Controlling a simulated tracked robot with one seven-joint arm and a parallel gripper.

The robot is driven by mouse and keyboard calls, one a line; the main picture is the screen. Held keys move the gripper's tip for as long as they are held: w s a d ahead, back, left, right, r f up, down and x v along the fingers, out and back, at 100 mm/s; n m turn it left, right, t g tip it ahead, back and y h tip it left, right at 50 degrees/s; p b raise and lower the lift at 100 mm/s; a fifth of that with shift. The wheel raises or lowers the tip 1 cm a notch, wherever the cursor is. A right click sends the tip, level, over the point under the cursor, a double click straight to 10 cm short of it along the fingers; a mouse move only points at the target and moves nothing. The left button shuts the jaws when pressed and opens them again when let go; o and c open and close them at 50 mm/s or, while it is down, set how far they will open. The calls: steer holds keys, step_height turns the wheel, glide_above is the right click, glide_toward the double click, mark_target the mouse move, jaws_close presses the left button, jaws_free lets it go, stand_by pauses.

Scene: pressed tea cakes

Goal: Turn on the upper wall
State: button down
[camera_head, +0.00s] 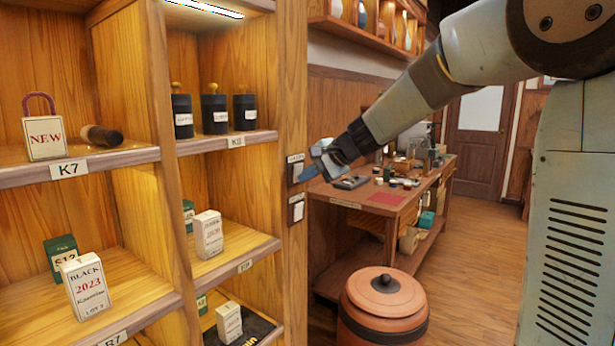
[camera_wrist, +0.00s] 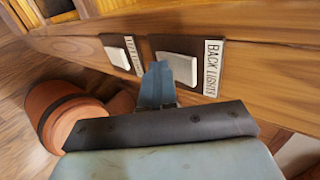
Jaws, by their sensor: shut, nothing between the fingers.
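Two wall switches are mounted on the wooden post at the shelf's right edge. The upper switch (camera_head: 294,172) is a white rocker on a dark plate, labelled "BACK LIGHTS" in the wrist view (camera_wrist: 180,68). The lower switch (camera_head: 297,211) also shows in the wrist view (camera_wrist: 119,59); its label is hard to read there. My gripper (camera_head: 308,173) is shut and empty. Its blue fingertips (camera_wrist: 157,72) are right at the upper switch, beside its rocker on the side toward the lower switch. I cannot tell whether they touch it, or which way the rocker is tilted.
A light strip (camera_head: 205,8) glows above. A lidded terracotta jar (camera_head: 384,300) stands below my arm. A cluttered workbench (camera_head: 400,197) is behind; floor at right is clear.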

steer(key=shift+r, duration=0.8)
steer(key=shift+a, duration=0.1)
steer(key=d+f+v, duration=0.1)
steer(key=v, duration=1.2)
steer(key=shift+s+d+f, duration=0.2)
steer(key=shift+s+d, duration=0.05)
steer(key=shift+s, duration=0.15)
steer(key=shift+f, duration=0.1)
steer(key=shift+d+f, duration=0.15)
steer(key=shift+f, duration=0.5)
